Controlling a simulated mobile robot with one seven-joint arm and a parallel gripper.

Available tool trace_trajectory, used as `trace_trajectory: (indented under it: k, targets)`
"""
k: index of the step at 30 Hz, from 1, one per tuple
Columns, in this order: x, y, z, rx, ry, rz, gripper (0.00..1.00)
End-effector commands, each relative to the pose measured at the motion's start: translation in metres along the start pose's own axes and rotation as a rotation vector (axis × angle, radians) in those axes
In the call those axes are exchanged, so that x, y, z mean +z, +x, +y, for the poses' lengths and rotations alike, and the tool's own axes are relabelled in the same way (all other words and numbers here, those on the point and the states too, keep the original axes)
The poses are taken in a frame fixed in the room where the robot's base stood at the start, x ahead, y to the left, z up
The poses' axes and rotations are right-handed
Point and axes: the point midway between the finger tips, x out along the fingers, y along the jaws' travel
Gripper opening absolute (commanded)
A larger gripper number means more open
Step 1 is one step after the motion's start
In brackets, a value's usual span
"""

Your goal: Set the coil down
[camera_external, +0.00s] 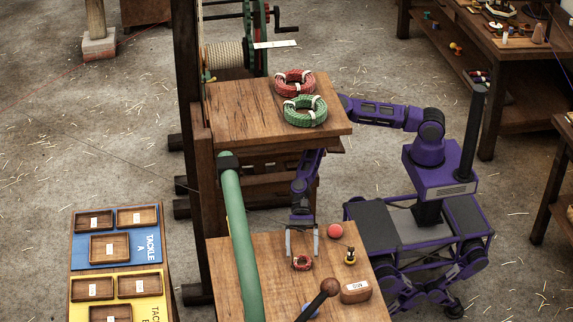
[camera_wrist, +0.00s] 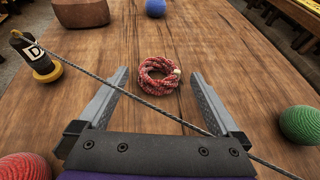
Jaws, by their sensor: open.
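A small red rope coil (camera_external: 302,263) with white flecks lies flat on the lower wooden table (camera_external: 262,290). In the wrist view the red coil (camera_wrist: 158,77) lies just beyond and between my fingertips, with wood visible around it. My gripper (camera_external: 302,240) points down over the coil, its pale fingers spread apart and empty. In the wrist view my gripper (camera_wrist: 159,82) shows both fingers wide apart, and neither visibly touches the coil. Two larger coils, one red (camera_external: 294,83) and one green (camera_external: 304,111), lie on the upper wooden shelf.
A red ball (camera_external: 335,231), a black bottle with a yellow base (camera_external: 350,256), a brown block (camera_external: 356,291) and a dark-knobbed lever (camera_external: 328,288) stand near the coil. A green pipe (camera_external: 240,240) runs along the left. A thin dark line crosses the wrist view before the fingers.

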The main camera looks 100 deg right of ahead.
Motion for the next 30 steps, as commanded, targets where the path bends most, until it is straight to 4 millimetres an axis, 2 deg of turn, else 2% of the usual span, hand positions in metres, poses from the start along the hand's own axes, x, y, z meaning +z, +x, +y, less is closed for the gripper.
trace_trajectory:
  k: [1,18,24,30]
  targets:
    - [0.000,-0.016,-0.001,-0.004,0.001,0.001,1.00]
    - [-0.056,-0.145,0.000,-0.003,0.002,0.001,1.00]
    - [-0.070,-0.177,0.000,-0.001,0.000,0.001,1.00]
    - [-0.076,-0.191,0.001,0.001,0.000,0.000,1.00]
